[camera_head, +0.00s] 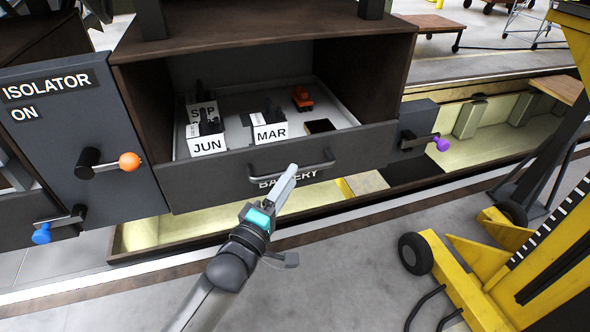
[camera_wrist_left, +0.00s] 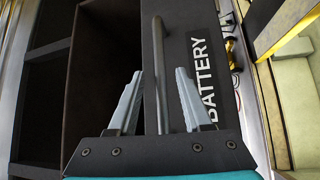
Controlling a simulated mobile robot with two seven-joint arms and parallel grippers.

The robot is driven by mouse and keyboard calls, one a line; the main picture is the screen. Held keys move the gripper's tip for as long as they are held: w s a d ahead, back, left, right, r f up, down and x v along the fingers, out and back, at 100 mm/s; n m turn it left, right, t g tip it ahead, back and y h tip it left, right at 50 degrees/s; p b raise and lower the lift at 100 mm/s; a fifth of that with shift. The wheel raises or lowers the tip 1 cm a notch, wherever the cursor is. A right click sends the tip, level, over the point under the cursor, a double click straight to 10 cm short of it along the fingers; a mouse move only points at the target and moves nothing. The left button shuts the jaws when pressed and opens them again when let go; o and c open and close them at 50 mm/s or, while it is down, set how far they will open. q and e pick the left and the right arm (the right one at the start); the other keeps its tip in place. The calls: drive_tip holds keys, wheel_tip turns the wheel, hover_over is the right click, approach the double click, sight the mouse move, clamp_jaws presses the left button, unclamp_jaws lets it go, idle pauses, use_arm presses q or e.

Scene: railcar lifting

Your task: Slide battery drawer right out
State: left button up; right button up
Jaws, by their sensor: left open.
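The grey battery drawer (camera_head: 215,187) sits in the brown open-fronted compartment, its front marked BATTERY. Its horizontal bar handle (camera_head: 318,167) is on the front panel. My left gripper (camera_head: 293,170) is at the handle, partly covering the label. In the left wrist view the gripper (camera_wrist_left: 159,73) is open, with the handle bar (camera_wrist_left: 157,45) running between its two fingers. Gaps show on both sides, so the fingers do not appear to clamp it. The drawer front shows in that view too (camera_wrist_left: 200,65). My right gripper is not in view.
An orange-knobbed lever (camera_head: 129,160), a blue knob (camera_head: 41,233) and a purple knob (camera_head: 441,144) stick out nearby. A yellow lift (camera_head: 470,275) stands right.

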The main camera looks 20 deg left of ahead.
use_arm(q)
drive_tip(key=shift+x, duration=1.7)
clamp_jaws()
